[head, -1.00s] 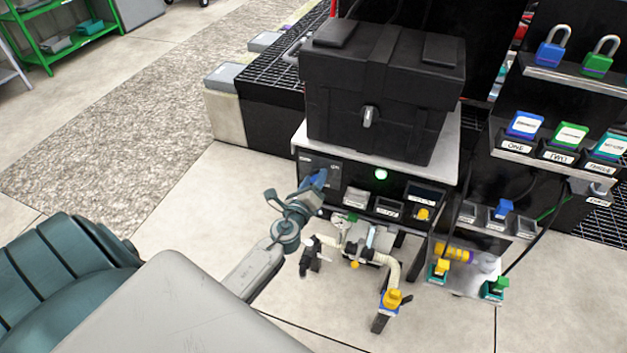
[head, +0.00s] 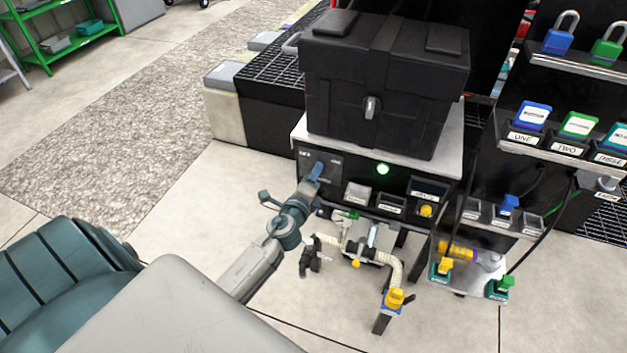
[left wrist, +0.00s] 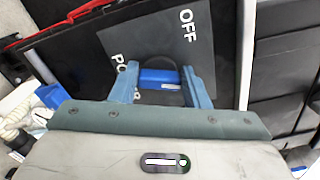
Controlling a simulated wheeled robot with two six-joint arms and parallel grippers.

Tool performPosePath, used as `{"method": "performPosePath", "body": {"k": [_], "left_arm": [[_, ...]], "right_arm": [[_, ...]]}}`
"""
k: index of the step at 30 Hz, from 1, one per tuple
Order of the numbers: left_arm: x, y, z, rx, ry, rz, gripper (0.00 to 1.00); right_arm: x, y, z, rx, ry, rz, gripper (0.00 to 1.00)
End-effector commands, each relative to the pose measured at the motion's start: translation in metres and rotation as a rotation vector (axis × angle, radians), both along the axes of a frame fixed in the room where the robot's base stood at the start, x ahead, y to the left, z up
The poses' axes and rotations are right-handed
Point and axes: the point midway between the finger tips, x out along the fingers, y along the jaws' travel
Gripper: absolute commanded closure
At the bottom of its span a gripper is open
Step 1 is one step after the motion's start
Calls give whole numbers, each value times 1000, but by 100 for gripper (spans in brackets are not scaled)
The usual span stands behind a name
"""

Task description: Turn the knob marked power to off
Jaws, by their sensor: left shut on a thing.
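The blue power knob (left wrist: 160,78) sits on a dark panel (left wrist: 110,25) in the left wrist view. The white word OFF (left wrist: 187,25) shows above and right of the knob. A word starting with PO shows at the left, partly covered by a finger. My left gripper (left wrist: 161,88) has its two blue fingers on either side of the knob and is shut on it. In the head view the left gripper (head: 315,172) reaches the panel (head: 335,175) at the left of the black cabinet front, hiding most of the knob. My right gripper is in neither view.
A black case (head: 385,80) stands on the cabinet top above the panel. A green lamp (head: 383,169) glows right of the knob. Pipes with a yellow-handled valve (head: 394,299) stand below. A padlock rack (head: 560,145) is at the right. Open floor lies left.

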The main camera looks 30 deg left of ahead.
Motion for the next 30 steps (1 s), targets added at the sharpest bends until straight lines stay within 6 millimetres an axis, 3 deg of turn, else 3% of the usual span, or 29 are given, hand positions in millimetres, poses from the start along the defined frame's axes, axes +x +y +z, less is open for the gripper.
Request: {"method": "performPosePath", "body": {"k": [13,30], "left_arm": [[0,1,-7,-415,-100,0,81],[0,-1,-10,-910,-219,1,81]], "right_arm": [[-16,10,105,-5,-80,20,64],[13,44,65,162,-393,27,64]]}}
